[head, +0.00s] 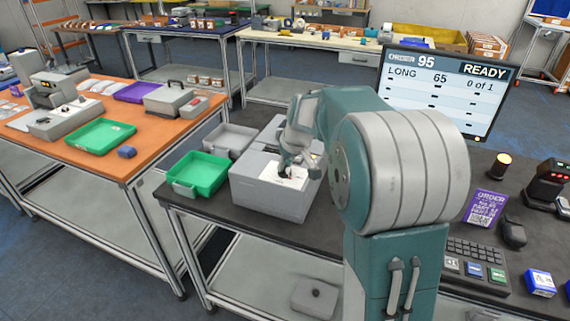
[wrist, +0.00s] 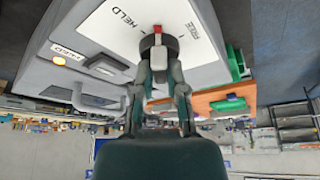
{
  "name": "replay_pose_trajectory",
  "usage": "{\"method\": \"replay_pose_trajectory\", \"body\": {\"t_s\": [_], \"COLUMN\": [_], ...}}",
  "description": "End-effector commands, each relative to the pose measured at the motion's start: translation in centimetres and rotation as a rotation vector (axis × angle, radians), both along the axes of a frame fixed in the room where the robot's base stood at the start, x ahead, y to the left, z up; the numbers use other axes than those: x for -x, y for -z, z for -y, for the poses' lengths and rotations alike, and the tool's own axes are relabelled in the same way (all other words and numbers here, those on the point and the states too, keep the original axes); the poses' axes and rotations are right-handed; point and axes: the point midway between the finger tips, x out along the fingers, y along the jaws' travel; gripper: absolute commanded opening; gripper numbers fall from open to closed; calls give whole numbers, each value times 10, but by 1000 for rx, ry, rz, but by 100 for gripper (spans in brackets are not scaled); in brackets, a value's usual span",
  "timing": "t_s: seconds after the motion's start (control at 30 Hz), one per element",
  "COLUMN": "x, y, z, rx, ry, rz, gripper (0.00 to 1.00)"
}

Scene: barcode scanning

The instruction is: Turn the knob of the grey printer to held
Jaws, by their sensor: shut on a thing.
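The grey printer (head: 265,200) stands on the dark bench in the head view. Its top carries a white plate (wrist: 115,30), marked HELD on the left and FREE on the right in the wrist view. The dark round knob (wrist: 147,44) sits between these words, with a red mark (wrist: 158,29) on its upper edge lying between them. My gripper (wrist: 160,62) is shut on the knob, one finger on each side. In the head view my gripper (head: 291,163) reaches down onto the plate, and the knob is mostly hidden there.
A green tray (head: 199,187) and a grey tray (head: 229,151) stand left of the printer. A monitor (head: 440,125) reads READY, LONG 65, 0 of 1. A keyboard (head: 474,252), a purple order card (head: 486,208) and a scanner (head: 547,185) lie to the right.

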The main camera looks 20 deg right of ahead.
Motion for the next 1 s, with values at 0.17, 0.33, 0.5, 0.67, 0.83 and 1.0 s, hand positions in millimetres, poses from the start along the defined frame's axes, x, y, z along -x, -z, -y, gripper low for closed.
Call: {"method": "replay_pose_trajectory", "body": {"t_s": [0.17, 0.33, 0.5, 0.67, 0.83, 1.0], "x": [-2, -2, -2, -2, -2, -2], "y": [0, 0, 0, 0, 0, 0], "z": [1, 1, 1, 1, 1, 1], "rx": [-1, 1, 1, 2, 3, 3], "ry": [-161, -307, -423, -503, -553, -574], "rz": [4, 4, 5, 4, 4, 5], "gripper": [0, 0, 0, 0, 0, 0]}}
